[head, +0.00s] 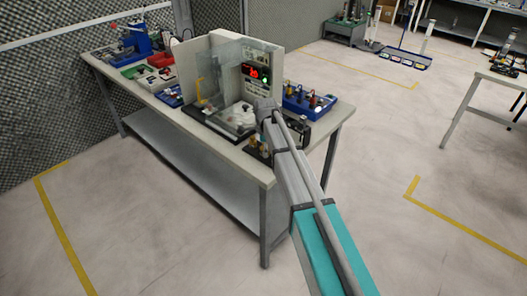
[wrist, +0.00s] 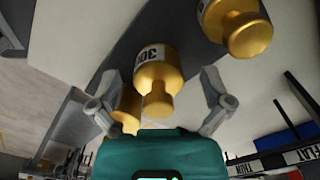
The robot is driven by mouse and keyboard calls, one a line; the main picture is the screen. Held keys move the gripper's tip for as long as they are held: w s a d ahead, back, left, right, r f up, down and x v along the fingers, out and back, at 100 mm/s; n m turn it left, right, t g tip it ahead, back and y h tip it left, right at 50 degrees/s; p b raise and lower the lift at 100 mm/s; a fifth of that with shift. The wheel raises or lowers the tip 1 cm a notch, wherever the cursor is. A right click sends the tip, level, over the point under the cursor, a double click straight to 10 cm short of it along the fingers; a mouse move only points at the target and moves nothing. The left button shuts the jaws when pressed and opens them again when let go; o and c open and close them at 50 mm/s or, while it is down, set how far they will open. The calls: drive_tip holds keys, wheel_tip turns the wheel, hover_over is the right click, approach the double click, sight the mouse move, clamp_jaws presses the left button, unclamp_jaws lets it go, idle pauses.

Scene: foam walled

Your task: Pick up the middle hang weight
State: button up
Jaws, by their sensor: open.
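In the wrist view several gold hang weights show. The middle hang weight (wrist: 158,68), with a white label reading something like "30", lies between the two fingers of my gripper (wrist: 160,88). Another gold weight (wrist: 238,26) is at the upper right, outside the fingers. A third gold weight (wrist: 127,106) shows at the lower left, partly hidden behind the middle one and the left finger. My gripper is open, with space on both sides of the middle weight. In the head view my arm reaches to the near right part of the workbench (head: 257,169), and the gripper and weights there are small and largely hidden.
Pale foam walls (head: 192,71) and a clear panel stand on the bench behind my gripper. A unit with a red and green display (head: 257,74) is beside them. A blue tray (head: 340,107) of small items is right of my arm. Bins crowd the bench's left end.

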idle(0.3)
clamp_jaws()
idle(0.4)
drive_tip(key=shift+r, duration=0.2)
wheel_tip(320, 180, up, 2)
drive_tip(key=p, duration=0.2)
drive_tip(key=shift+p, duration=0.3)
drive_tip(key=s+d+r+p, duration=0.4)
drive_tip(key=s+r+p, duration=0.6)
drive_tip(key=s, duration=0.3)
drive_tip(key=shift+s+d+r, duration=0.15)
drive_tip(key=shift+d+r, duration=0.05)
drive_tip(key=shift+r, duration=0.1)
